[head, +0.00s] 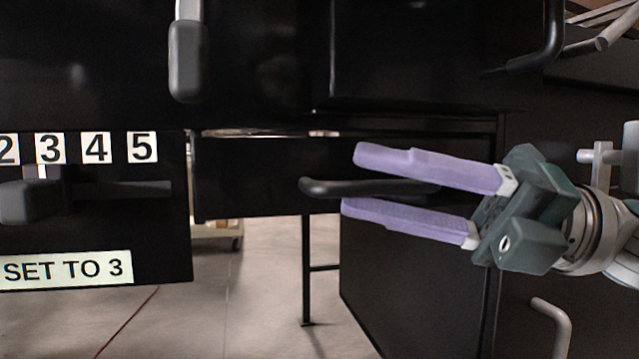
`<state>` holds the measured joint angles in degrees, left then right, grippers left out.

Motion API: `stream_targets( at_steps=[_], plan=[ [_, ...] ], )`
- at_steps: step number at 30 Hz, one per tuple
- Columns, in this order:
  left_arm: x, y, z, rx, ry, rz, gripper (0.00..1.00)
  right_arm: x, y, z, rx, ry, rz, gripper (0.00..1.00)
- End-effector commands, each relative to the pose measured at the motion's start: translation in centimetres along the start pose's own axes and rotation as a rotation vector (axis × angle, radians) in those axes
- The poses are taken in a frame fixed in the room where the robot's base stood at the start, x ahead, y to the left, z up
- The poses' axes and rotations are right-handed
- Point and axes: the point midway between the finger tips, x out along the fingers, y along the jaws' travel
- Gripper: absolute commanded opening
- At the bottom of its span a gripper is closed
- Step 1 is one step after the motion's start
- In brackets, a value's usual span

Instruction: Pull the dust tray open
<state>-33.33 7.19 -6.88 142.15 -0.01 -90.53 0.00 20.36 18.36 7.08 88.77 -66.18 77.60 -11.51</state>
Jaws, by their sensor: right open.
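The dust tray (248,172) is a black drawer-like front under the dark machine body, in the middle of the head view. A dark bar handle (330,187) runs across its front. My right gripper (350,180) comes in from the right with two lilac fingers, one above and one below the handle. The fingers are open, with the handle in the gap between them. The handle's left end sticks out past the fingertips. Whether either finger touches the handle cannot be told. My left gripper is not in view.
A black panel (150,240) at the left carries number labels, a lever (35,198) and a "SET TO 3" sign (66,269). A grey-tipped lever (188,60) hangs above. A black cabinet (415,275) stands below right. Bare floor (255,290) shows beneath the tray.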

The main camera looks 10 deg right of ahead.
Motion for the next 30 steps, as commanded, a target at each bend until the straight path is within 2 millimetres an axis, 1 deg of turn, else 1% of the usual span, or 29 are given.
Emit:
stream_targets(
  at_steps=[4,15,16,30],
  plan=[
    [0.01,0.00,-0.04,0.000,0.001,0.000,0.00,-0.01,0.00,0.00,0.000,0.000,0.000,0.44],
    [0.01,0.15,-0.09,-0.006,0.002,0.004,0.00,-0.04,0.00,-0.01,0.001,0.000,0.000,0.02],
    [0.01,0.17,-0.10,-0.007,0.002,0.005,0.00,-0.04,0.00,-0.01,0.001,0.000,0.000,0.00],
    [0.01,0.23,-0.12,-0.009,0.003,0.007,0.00,-0.04,0.02,-0.01,0.001,0.000,0.001,0.00]
  ],
)
